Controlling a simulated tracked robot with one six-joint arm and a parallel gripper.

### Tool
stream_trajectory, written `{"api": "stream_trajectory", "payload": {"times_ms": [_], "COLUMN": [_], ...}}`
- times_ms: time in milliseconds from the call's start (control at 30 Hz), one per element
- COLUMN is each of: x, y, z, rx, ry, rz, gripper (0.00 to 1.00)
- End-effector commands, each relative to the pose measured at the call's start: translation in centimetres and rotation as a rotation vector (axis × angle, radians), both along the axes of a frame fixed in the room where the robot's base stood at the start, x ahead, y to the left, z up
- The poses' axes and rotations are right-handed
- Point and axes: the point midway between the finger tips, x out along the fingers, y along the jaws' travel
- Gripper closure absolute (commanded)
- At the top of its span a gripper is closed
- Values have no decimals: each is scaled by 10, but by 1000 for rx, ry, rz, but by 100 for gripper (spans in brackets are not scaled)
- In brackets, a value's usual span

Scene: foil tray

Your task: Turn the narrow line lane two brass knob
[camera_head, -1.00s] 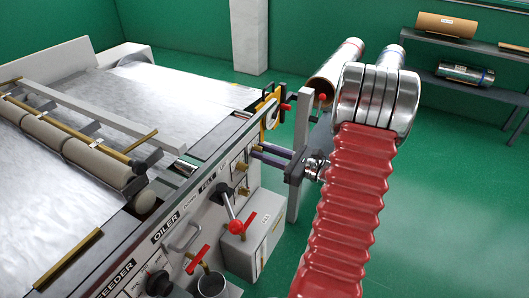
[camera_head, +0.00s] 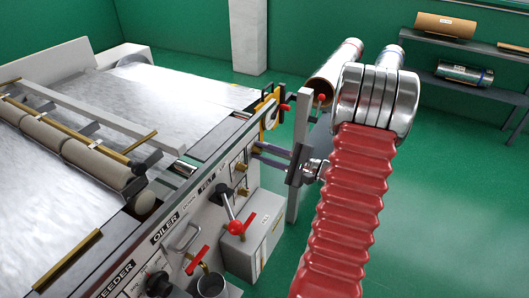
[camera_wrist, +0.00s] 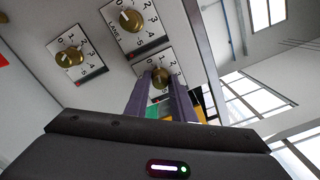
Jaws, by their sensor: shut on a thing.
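Three brass knobs on white numbered dial plates show in the wrist view: one at the top (camera_wrist: 128,19), one at the left (camera_wrist: 69,58) and one between my fingers (camera_wrist: 160,76). My gripper (camera_wrist: 161,88) is shut on this last brass knob, with one purple-grey finger on each side. The fingers hide part of its dial plate, and I cannot read its lane label. In the head view my gripper (camera_head: 257,150) reaches the machine's side panel from the right.
A grey post (camera_head: 301,150) stands close to my gripper. Rollers (camera_head: 100,163) lie across the machine bed. Green floor is clear at right.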

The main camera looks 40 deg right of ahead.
Motion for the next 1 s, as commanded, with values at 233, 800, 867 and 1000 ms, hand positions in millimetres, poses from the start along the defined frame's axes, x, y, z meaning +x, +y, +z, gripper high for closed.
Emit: {"api": "stream_trajectory", "payload": {"times_ms": [233,800,867,1000], "x": [0,0,0,0], "y": [0,1,1,1], "z": [-1,-2,-2,-2], "rx": [-202,-400,-401,-400], "ry": [-70,-138,-138,-137], "rz": [-1,3,3,3], "gripper": [100,100,100,100]}}
